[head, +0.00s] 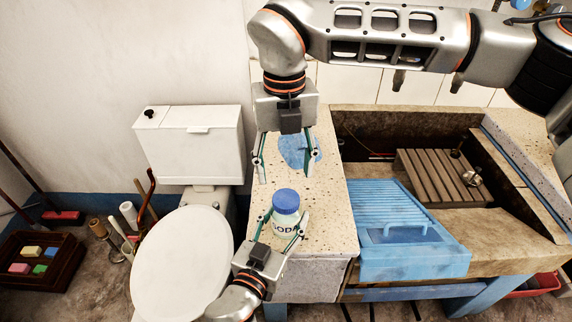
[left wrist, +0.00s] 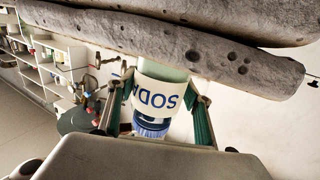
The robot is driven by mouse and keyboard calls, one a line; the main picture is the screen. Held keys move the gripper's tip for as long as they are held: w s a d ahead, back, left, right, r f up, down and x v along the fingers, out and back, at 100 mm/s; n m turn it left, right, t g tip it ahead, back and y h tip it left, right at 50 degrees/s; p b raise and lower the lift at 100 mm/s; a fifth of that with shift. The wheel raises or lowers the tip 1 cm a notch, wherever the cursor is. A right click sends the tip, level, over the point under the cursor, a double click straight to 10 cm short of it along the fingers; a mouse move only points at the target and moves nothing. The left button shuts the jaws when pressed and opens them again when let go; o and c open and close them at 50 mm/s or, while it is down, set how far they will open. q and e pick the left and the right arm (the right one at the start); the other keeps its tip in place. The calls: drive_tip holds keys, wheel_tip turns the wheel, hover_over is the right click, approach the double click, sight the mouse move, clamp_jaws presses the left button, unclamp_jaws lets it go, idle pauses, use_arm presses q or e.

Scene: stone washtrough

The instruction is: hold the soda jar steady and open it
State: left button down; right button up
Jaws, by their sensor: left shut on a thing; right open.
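The soda jar (head: 283,228) is pale with a "SODA" label and stands upright on the speckled stone counter. Its blue lid (head: 286,201) is on top. My left gripper (head: 288,216) reaches in from the front and is shut on the jar's body, one finger on each side. In the left wrist view the jar (left wrist: 158,98) appears upside down between the fingers, its ribbed blue lid (left wrist: 152,129) partly hidden by the gripper's body. My right gripper (head: 285,177) points down, open and empty, above the counter just behind the lid, not touching it.
A blue patch (head: 297,150) lies on the counter behind the right gripper. To the right are the stone trough with a slatted wooden rack (head: 437,180) and a blue washboard (head: 405,225). A toilet (head: 180,262) stands close to the counter's left.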

sight(286, 198)
drive_tip(key=m, duration=0.7)
drive_tip(key=shift+m, duration=0.3)
drive_tip(key=m, duration=1)
drive_tip(key=shift+m, duration=0.4)
drive_tip(key=m, duration=0.6)
drive_tip(key=shift+f+m, duration=0.3)
drive_tip(key=shift+f, duration=0.05)
wheel_tip(286, 198, down, 7)
drive_tip(key=shift+w+f, duration=0.1)
drive_tip(key=shift+f, duration=0.05)
drive_tip(key=c, duration=1.1)
drive_tip(key=shift+c, duration=0.2)
